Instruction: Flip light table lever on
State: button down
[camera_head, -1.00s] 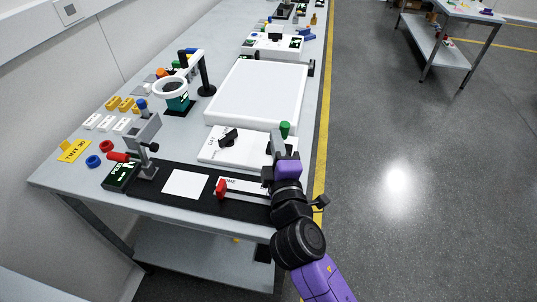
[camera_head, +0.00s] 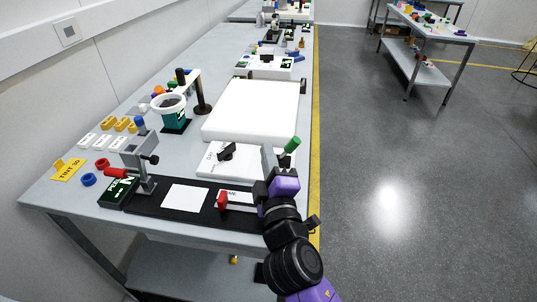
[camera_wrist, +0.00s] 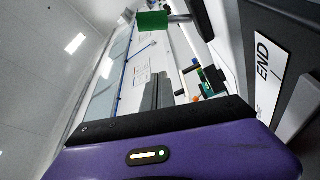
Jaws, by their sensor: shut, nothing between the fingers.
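The lever has a green knob (camera_head: 292,145) and stands at the right edge of the bench, leaning up and to the right in the head view. Its green knob also shows at the top of the wrist view (camera_wrist: 153,21), on a grey arm. The white light table (camera_head: 240,125) lies behind it. My gripper (camera_head: 268,154) is shut and empty, just left of and below the knob. In the wrist view its dark fingers (camera_wrist: 157,88) point toward the knob, with a gap visible between. The lever's base is hidden behind my gripper.
A white plate with a black dial (camera_head: 226,152) lies left of my gripper. A black strip (camera_head: 148,208) with a white card (camera_head: 186,198) and red knob (camera_head: 222,200) lies in front.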

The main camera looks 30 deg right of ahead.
jog(key=v, duration=0.2)
jog(key=b+v, duration=0.1)
jog(key=v, duration=0.2)
jog(key=f+v, duration=0.1)
jog(key=v, duration=0.1)
jog(key=shift+s+b, duration=0.3)
jog(key=shift+b, duration=0.1)
jog(key=shift+s+a, duration=0.15)
jog(key=shift+s, duration=0.35)
jog(key=a+y, duration=0.2)
jog(key=a+t+y, duration=0.1)
jog(key=shift+s+a+r+m, duration=0.1)
jog(key=shift+a+r+m, duration=0.05)
jog(key=shift+r+m, duration=0.2)
jog(key=s+d+f+m+g+y+p, duration=0.1)
jog(key=s+m, duration=0.4)
jog(key=s, duration=1)
jog(key=s+d+f+m+g+y+p, duration=0.2)
jog(key=s+f+m+g+p, duration=0.1)
jog(key=s, duration=1.3)
notch_tip(320, 180, down, 2)
jog(key=shift+d+f+m+g+p, duration=0.15)
jog(key=shift+d+m+g+p, duration=0.2)
jog(key=shift+m+p, duration=0.45)
